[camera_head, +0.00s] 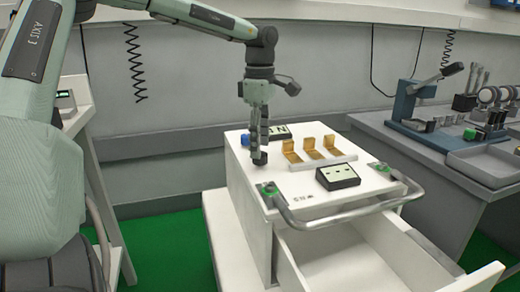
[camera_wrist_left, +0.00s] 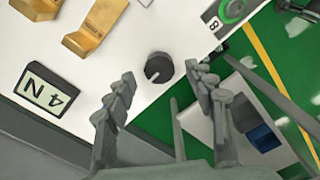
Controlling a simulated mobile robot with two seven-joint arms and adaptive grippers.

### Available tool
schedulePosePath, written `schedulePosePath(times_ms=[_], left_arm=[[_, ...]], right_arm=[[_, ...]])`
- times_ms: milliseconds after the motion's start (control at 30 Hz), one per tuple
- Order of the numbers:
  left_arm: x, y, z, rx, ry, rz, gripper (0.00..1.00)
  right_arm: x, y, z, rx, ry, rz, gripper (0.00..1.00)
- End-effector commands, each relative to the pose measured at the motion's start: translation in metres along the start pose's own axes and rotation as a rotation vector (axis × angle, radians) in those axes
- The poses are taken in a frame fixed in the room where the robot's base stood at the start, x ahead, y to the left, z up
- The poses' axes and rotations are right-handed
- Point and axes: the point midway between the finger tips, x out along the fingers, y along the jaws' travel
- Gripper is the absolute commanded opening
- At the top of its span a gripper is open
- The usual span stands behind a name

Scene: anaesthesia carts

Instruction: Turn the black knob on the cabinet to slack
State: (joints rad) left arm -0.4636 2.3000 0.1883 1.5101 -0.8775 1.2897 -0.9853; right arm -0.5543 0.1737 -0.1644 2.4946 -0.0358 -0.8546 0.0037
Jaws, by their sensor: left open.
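The black knob (camera_wrist_left: 158,68) stands on the white top of the cabinet (camera_head: 330,195), near its left edge. It is round, with a short light mark pointing toward the lower part of the left wrist view. In the head view a dark piece at the fingertips looks like this knob (camera_head: 260,160). My left gripper (camera_head: 259,147) points down over it. In the left wrist view the open fingers (camera_wrist_left: 163,82) are on either side of the line to the knob, with gaps showing; I cannot tell their height above it. My right gripper is not in view.
The cabinet top also holds brass brackets (camera_head: 312,150), a display reading "4 N" (camera_wrist_left: 45,92), a black-framed panel (camera_head: 338,176) and a green-ringed post (camera_head: 268,189). A handle rail (camera_head: 345,212) runs along the front above an open drawer (camera_head: 370,265). A grey bench (camera_head: 400,140) stands right.

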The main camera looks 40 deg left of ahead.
Motion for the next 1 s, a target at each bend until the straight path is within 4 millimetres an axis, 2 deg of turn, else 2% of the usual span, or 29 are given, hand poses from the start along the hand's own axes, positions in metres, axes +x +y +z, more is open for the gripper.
schedulePosePath(times_ms=[100, 200, 467, 867, 1000], left_arm=[[0.013, 0.000, 0.000, 0.000, 0.000, -0.001, 0.55], [0.018, 0.000, 0.000, 0.000, -0.001, 0.000, 0.55], [0.019, 0.000, 0.000, -0.001, -0.001, 0.000, 0.55], [0.018, 0.000, 0.000, -0.001, -0.001, 0.000, 0.05], [0.018, 0.000, 0.000, -0.005, 0.000, 0.000, 0.05]], right_arm=[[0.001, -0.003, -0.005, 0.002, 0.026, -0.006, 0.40], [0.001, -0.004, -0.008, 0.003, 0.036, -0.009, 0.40], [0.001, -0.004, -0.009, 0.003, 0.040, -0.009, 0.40], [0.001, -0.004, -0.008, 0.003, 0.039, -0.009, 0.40], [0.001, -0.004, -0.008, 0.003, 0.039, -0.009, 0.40]])
